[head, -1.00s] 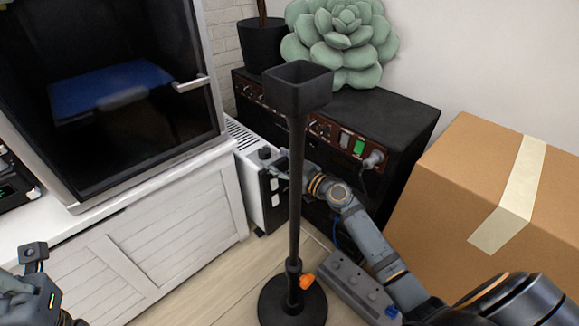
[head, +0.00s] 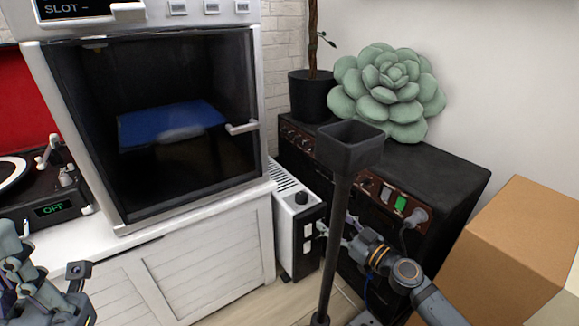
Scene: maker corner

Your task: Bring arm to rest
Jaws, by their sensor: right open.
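My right gripper (head: 330,230) is open, small and partly hidden behind the dark stand post. Its fingertips are close to the switch side of the white heater (head: 284,238); I cannot tell whether they touch it. My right arm reaches in from the lower right. My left gripper (head: 14,262) shows only in part at the lower left edge, in front of the white cabinet. Its fingertips are not clear.
A black stand with a square cup (head: 350,147) rises in front of my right gripper. A black amplifier box (head: 430,180) with a plush succulent (head: 390,92) stands behind. A cardboard box (head: 515,240) is at right. A printer (head: 180,130) stands on the white cabinet (head: 205,255).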

